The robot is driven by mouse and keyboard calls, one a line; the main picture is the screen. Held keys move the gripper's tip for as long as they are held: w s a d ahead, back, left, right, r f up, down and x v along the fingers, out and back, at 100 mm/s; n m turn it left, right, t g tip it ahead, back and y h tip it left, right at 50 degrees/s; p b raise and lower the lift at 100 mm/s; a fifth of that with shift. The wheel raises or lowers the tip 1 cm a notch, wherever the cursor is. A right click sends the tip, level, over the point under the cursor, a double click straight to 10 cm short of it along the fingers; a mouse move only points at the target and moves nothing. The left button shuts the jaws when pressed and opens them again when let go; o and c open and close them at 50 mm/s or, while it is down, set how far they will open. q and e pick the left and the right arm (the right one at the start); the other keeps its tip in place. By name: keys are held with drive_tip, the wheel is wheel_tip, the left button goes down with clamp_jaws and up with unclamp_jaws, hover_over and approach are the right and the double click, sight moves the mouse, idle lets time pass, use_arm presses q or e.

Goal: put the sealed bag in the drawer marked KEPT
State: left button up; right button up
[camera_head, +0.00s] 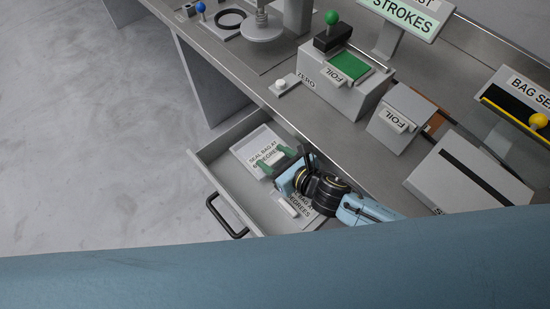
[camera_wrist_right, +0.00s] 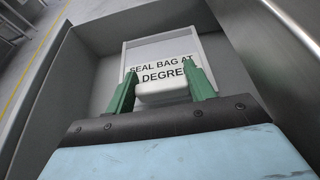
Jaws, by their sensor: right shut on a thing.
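In the right wrist view the bag (camera_wrist_right: 150,54) lies ahead of the fingers (camera_wrist_right: 163,88), between the drawer walls. I cannot tell whether it touches the drawer floor. A second bag (camera_head: 302,222) with similar print lies partly hidden under my right wrist. No KEPT marking is readable. My left gripper is not in view.
The drawer's black handle (camera_head: 226,217) faces the open floor at left. The steel counter (camera_head: 330,137) above carries a grey box with a green pad (camera_head: 347,68), a FOIL box (camera_head: 401,118), a slotted box (camera_head: 463,174) and a bag sealer (camera_head: 515,105).

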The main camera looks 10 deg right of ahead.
drive_tip(key=shift+f+b, duration=0.4)
drive_tip(key=shift+f, duration=0.2)
drive_tip(key=o, duration=1)
drive_tip(key=shift+r, duration=0.1)
drive_tip(key=shift+r, duration=0.1)
drive_tip(key=shift+s+d+r+p, duration=0.25)
drive_tip(key=shift+s+r+p, duration=0.05)
drive_tip(key=shift+r+p, duration=0.4)
drive_tip(key=p+v, duration=0.1)
drive_tip(key=v, duration=1)
